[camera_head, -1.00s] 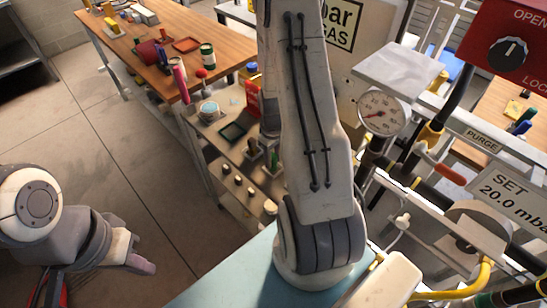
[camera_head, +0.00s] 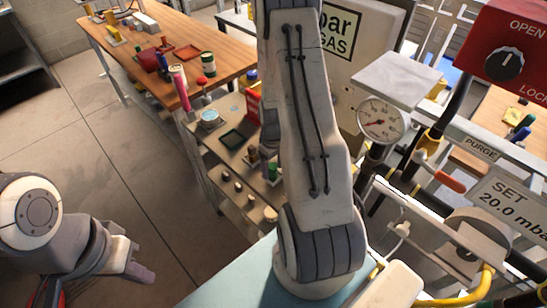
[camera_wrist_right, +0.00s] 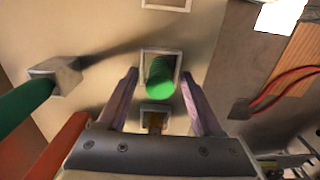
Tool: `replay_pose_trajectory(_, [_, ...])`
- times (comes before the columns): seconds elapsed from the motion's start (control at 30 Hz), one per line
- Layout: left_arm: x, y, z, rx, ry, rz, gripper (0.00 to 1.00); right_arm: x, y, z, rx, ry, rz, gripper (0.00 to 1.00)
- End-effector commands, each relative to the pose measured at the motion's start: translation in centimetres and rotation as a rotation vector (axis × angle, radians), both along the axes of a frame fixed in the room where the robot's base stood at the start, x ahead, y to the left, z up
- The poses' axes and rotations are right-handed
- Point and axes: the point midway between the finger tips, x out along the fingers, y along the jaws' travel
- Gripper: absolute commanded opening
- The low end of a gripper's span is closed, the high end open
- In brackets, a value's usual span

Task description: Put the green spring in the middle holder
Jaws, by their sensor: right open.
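The green spring (camera_wrist_right: 160,77) looks like a short green cylinder and stands end-on in the wrist view, at the middle one of the square holders in line (camera_wrist_right: 176,54). One holder (camera_wrist_right: 166,5) is at the top edge and another (camera_wrist_right: 154,117) lies nearer my wrist. My right gripper (camera_wrist_right: 158,85) is open, with one finger on each side of the spring and gaps on both sides. How deep the spring sits cannot be told. In the head view, a green piece (camera_head: 272,171) shows beside my right arm, which hides the right gripper. My left gripper (camera_head: 145,273) is low at the left.
A green-handled thing with a grey block end (camera_wrist_right: 60,76) and a red piece (camera_wrist_right: 55,150) lie left in the wrist view. A cluttered wooden table (camera_head: 215,68) stands behind. The gauge (camera_head: 381,118) and piping are at right. Floor at left is clear.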

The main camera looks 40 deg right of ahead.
Motion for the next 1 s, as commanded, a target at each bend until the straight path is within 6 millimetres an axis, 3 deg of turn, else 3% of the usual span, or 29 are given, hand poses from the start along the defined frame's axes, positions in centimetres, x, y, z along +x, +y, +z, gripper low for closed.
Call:
replay_pose_trajectory(0.6, [0.0, 0.0, -1.6, 0.0, 0.0, -0.001, 0.0, 0.1, -0.1, 10.7, -0.003, -0.005, 0.0, 0.67])
replay_pose_trajectory(0.9, [0.0, 0.0, -1.6, 0.0, 0.0, -0.001, 0.0, 0.0, 0.0, 12.0, 0.0, -0.001, 0.0, 0.67])
replay_pose_trajectory(1.0, [0.0, 0.0, -1.6, 0.0, 0.0, -0.001, 0.0, 0.3, 1.0, 12.3, -0.001, -0.003, 0.015, 0.67])
